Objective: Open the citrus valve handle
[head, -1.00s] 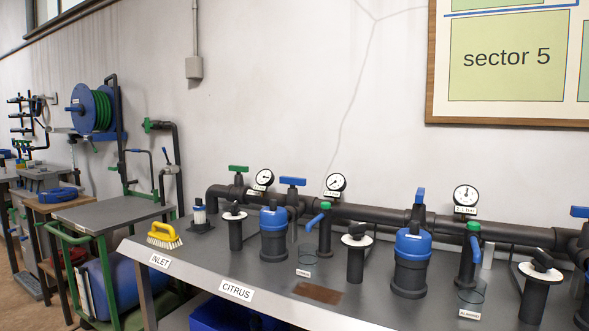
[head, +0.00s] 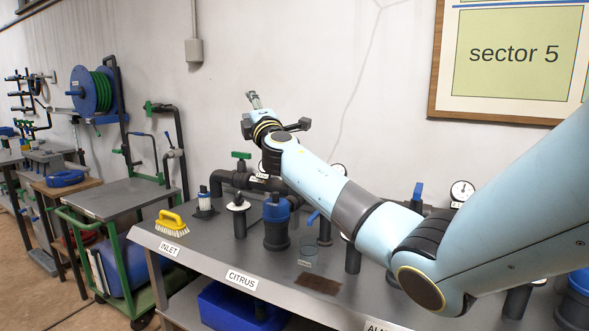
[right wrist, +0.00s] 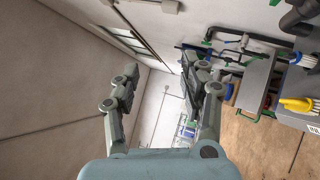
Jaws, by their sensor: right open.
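The shelf label "CITRUS" (head: 242,279) is on the bench's front edge, with a blue-capped filter (head: 276,225) standing behind it. The citrus valve's blue cross handle on the pipe is hidden behind my right arm in the head view. A small blue lever (head: 313,217) shows just below the arm. My right gripper (head: 253,99) is raised above the pipe's left end, near the wall and pointing up. In the right wrist view my right gripper (right wrist: 160,75) has its fingers apart with nothing between them. My left gripper is out of view.
The green inlet valve handle (head: 241,155) is left of the arm, on the dark pipe. A yellow brush (head: 172,222) lies on the bench's left end. A green-framed cart (head: 108,200) stands left. My arm covers much of the bench's middle and right.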

